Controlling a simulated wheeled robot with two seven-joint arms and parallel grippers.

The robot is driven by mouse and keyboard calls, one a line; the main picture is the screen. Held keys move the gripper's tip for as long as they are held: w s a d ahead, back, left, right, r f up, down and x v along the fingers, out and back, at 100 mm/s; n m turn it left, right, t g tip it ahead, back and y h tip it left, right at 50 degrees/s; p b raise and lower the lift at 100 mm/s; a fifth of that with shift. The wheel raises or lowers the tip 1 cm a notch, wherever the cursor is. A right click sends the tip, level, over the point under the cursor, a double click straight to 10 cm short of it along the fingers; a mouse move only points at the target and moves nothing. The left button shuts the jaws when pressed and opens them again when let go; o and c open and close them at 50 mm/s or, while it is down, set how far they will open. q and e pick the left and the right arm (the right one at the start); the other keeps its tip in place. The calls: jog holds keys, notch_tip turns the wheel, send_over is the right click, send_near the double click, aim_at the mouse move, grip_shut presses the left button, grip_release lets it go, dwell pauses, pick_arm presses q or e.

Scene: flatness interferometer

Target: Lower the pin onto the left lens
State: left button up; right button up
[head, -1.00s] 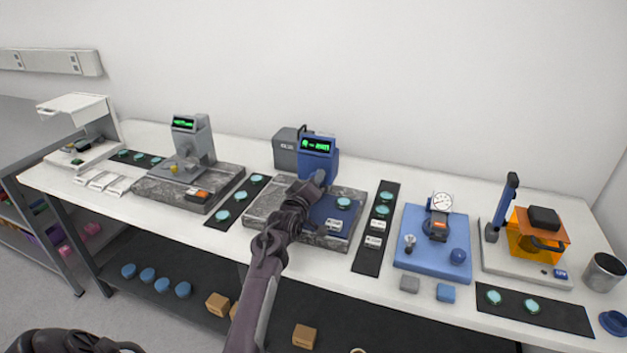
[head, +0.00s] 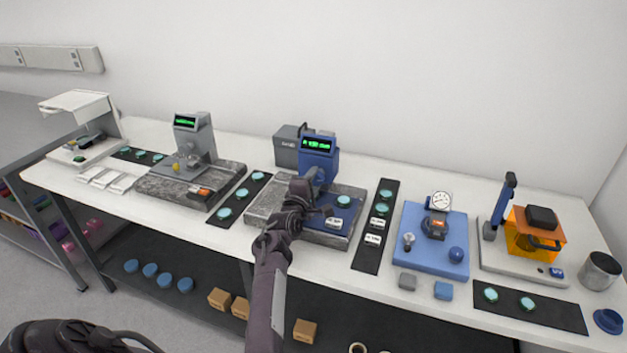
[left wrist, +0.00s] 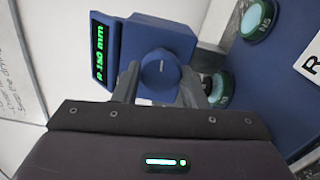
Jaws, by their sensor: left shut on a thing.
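The blue gauge (head: 318,150) with a lit green display stands on a grey stone base, and its display reads R 150 mm in the left wrist view (left wrist: 99,55). My left gripper (head: 303,188) is at the gauge's front. In the left wrist view its fingers (left wrist: 160,82) are shut on a round blue knob (left wrist: 160,68). Two teal lenses lie on the blue plate (left wrist: 248,58): one (left wrist: 258,18) is clear, the other (left wrist: 222,89) is beside my finger and partly covered. In the head view only one lens (head: 343,201) shows there. The pin's tip contact cannot be made out. My right gripper is not in view.
Black strips with lenses (head: 242,192) lie left and right of the stone base (head: 263,214). A grey gauge (head: 192,140) stands to the left. A blue plate with a dial gauge (head: 440,203) and an orange-shielded device (head: 520,232) stand to the right.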

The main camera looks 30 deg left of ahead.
pick_arm(q)
jog(key=shift+n, duration=0.6)
jog(key=o, duration=1)
